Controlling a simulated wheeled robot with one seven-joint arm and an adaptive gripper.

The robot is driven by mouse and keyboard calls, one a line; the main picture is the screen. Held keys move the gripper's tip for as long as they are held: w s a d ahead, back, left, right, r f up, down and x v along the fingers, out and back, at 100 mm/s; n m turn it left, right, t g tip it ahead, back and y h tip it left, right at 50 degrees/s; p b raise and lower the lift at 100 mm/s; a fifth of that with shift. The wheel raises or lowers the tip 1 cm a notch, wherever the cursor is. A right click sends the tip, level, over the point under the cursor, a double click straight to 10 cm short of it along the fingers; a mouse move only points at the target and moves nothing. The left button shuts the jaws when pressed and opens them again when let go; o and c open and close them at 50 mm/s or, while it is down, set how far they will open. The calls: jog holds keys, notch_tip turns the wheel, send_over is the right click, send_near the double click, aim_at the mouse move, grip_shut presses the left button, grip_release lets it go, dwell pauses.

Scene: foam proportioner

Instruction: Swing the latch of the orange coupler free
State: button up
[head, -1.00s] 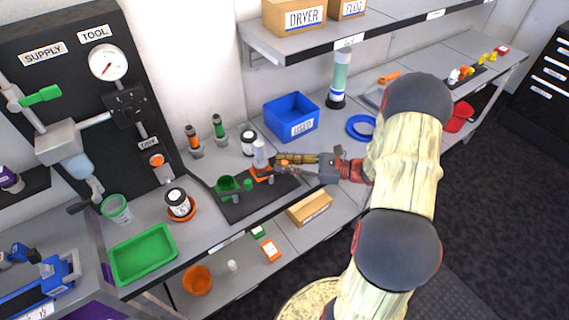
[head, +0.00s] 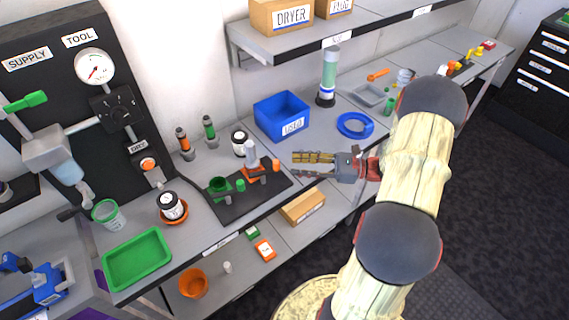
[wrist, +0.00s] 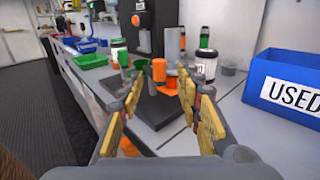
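The orange coupler (head: 258,171) stands on a dark mat (head: 235,207) on the bench, with a grey upright cylinder (head: 250,153) on it. An orange knob-like part (head: 276,165) shows at its right side; I cannot tell whether this is the latch or how the latch stands. In the wrist view the orange coupler (wrist: 187,84) is ahead, partly behind the right finger. My gripper (head: 297,158) is to the right of the coupler, apart from it. In the wrist view my gripper (wrist: 163,82) has its fingers spread with nothing between them.
A green coupler (head: 220,188) shares the mat, left of the orange one. A blue bin (head: 281,117) marked USED stands behind. A green tray (head: 138,258) is at the front left. A cardboard box (head: 303,206) is below the bench edge.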

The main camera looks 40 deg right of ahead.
jog(key=shift+v, duration=2.2)
jog(key=shift+f, duration=0.1)
jog(key=s+a+f+n+g+h, duration=0.1)
jog(key=s+a+f+n+g, duration=0.25)
jog(key=s+f, duration=0.2)
jog(key=s+a+r+n+g+h, duration=0.2)
jog(key=s+a+n+g+h, duration=0.35)
jog(key=n+g, duration=0.2)
jog(key=a+r+n+t+h, duration=0.2)
jog(key=a+r+n+h, duration=0.1)
jog(key=a+r+n, duration=0.4)
jog(key=s+a+r+n+t+h, duration=0.1)
jog(key=a+r+n+t+h, duration=0.2)
jog(key=a+r+n, duration=0.4)
notch_tip(320, 180, up, 7)
jog(key=shift+a+n+h, duration=0.35)
jog(key=shift+n+h, duration=0.15)
jog(key=shift+h, duration=0.15)
